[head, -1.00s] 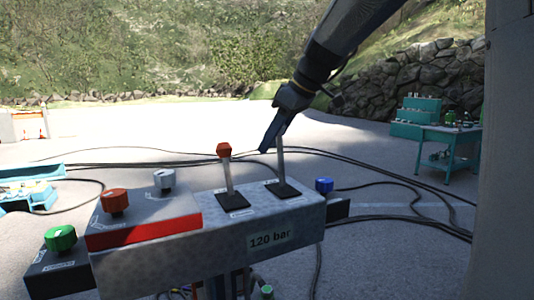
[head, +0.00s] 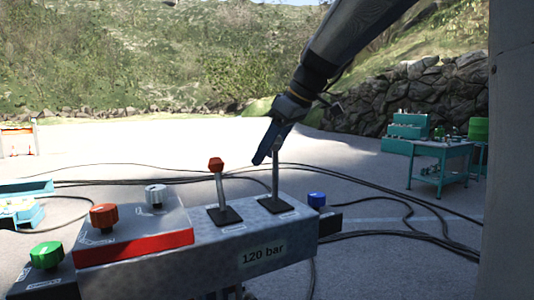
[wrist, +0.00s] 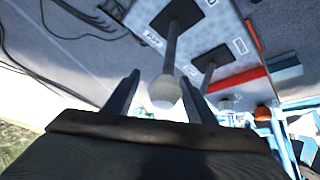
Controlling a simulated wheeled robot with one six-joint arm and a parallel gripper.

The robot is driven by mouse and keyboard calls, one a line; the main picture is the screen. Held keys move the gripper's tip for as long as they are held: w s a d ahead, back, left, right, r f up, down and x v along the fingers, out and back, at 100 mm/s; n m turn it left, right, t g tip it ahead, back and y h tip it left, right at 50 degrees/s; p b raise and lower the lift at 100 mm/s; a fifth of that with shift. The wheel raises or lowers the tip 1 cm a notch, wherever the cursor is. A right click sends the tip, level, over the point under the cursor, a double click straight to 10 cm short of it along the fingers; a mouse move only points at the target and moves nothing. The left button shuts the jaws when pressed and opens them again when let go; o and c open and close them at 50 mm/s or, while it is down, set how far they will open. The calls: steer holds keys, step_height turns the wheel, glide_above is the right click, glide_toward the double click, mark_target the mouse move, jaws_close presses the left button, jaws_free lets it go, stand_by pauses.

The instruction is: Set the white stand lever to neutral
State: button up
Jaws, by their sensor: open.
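The white stand lever (head: 275,180) is a thin grey shaft rising from a black base plate at the right of the control stand (head: 200,258). It stands nearly upright in the head view. My gripper (head: 268,148) is at the lever's top and hides its knob there. In the wrist view the pale knob (wrist: 165,91) sits between my two open fingers (wrist: 160,98). It is closer to the right finger; I cannot tell whether they touch. A second lever with a red knob (head: 216,164) stands to the left, leaning slightly left.
The stand also carries a green knob (head: 46,255), an orange knob (head: 104,216), a white knob (head: 154,195) and a blue knob (head: 316,200). Black cables (head: 410,208) lie on the ground. A teal table (head: 440,152) stands at the right, before a stone wall (head: 370,105).

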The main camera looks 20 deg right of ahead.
steer(key=b+v, duration=0.1)
steer(key=v, duration=0.6)
steer(key=shift+r+b, duration=0.15)
steer(key=shift+b, duration=0.15)
